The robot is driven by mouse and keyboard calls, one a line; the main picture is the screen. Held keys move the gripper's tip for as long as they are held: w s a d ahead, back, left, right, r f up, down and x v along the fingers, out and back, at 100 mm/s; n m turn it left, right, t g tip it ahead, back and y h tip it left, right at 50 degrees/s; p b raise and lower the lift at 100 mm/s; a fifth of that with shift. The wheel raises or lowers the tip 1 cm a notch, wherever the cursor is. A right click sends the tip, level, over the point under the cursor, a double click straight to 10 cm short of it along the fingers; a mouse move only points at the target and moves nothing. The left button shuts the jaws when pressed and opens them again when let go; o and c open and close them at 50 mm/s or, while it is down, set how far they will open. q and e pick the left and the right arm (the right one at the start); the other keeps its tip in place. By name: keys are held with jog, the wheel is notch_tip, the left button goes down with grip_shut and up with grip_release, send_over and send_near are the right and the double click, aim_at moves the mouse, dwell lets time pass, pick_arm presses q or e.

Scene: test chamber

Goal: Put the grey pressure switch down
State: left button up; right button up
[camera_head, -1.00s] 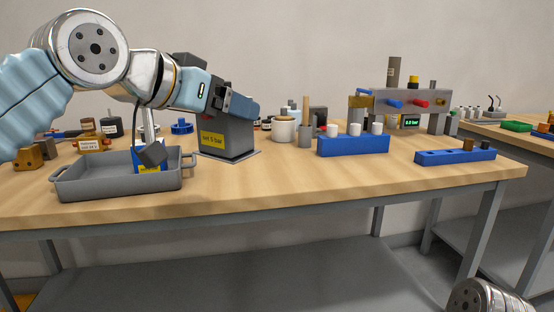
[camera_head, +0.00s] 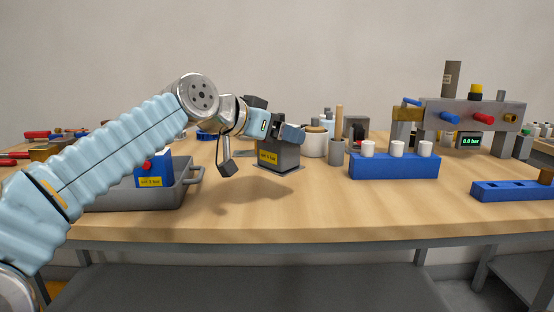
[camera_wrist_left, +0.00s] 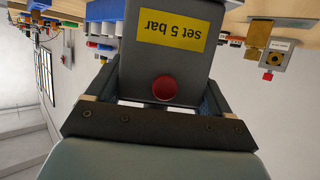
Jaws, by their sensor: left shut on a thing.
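The grey pressure switch (camera_head: 280,158) is a grey box with a yellow "set 5 bar" label. My left gripper (camera_head: 291,133) is shut on its upper part and holds it upright over the middle of the wooden table (camera_head: 330,215). I cannot tell whether its base touches the wood. In the left wrist view the switch (camera_wrist_left: 165,60) sits between the jaws (camera_wrist_left: 158,103), with its label upside down and a red button facing the camera. My right gripper is not in view.
A grey tray (camera_head: 130,201) at the left holds a blue "set 5 bar" box (camera_head: 152,170), partly behind my left arm. A white pot (camera_head: 314,145) and a grey cylinder (camera_head: 337,153) stand close right of the switch. A blue block (camera_head: 393,166) stands farther right. The front middle is clear.

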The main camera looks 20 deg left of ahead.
aim_at(276, 155)
pick_arm(q)
jog(key=shift+w+a+f, duration=0.25)
jog(key=shift+w+f, duration=0.25)
jog(key=shift+f, duration=0.15)
jog(key=f, duration=0.1)
jog(key=w+f, duration=0.1)
jog(key=f+b, duration=0.1)
jog(key=f, duration=0.1)
jog(key=shift+w+a, duration=0.25)
jog(key=shift+a, duration=0.05)
jog(key=shift+f, duration=0.4)
jog(key=shift+f+b, duration=0.2)
jog(key=shift+b, duration=0.15)
jog(key=o, duration=1.2)
jog(key=shift+c, duration=0.2)
jog(key=shift+r+p, duration=0.3)
jog(key=shift+p, duration=0.05)
jog(key=b+v, duration=0.1)
jog(key=v, duration=1.1)
jog(key=shift+b, duration=0.4)
